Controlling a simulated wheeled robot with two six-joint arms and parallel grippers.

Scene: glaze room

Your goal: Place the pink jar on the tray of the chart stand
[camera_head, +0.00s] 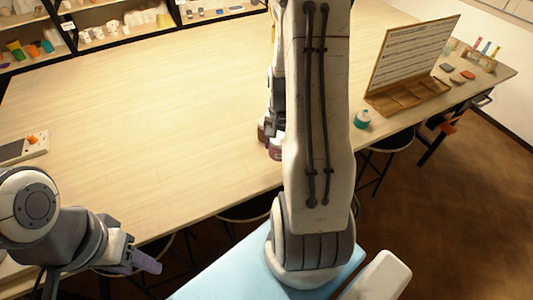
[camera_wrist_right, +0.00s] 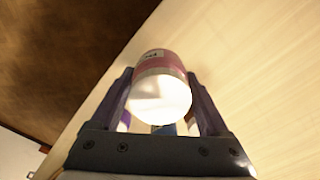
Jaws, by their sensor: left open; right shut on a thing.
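The pink jar (camera_wrist_right: 158,62) has a pink band and a pale round end facing the right wrist camera. My right gripper (camera_wrist_right: 161,88) is shut on it, one finger on each side. In the head view the pink jar (camera_head: 276,152) shows as a small piece beside my right arm, which hides the rest. The chart stand (camera_head: 413,58) is at the right of the table, with a text board leaning above its wooden tray (camera_head: 408,98). The jar is apart from the tray, to its left. My left gripper (camera_head: 142,262) is open and empty, in front of the table's near edge.
A teal jar (camera_head: 361,119) stands near the table edge, just left of the tray. Small coloured pieces (camera_head: 457,76) and a rack of tools (camera_head: 480,56) lie right of the stand. Stools (camera_head: 388,142) are below the edge. The table's left and middle are mostly clear.

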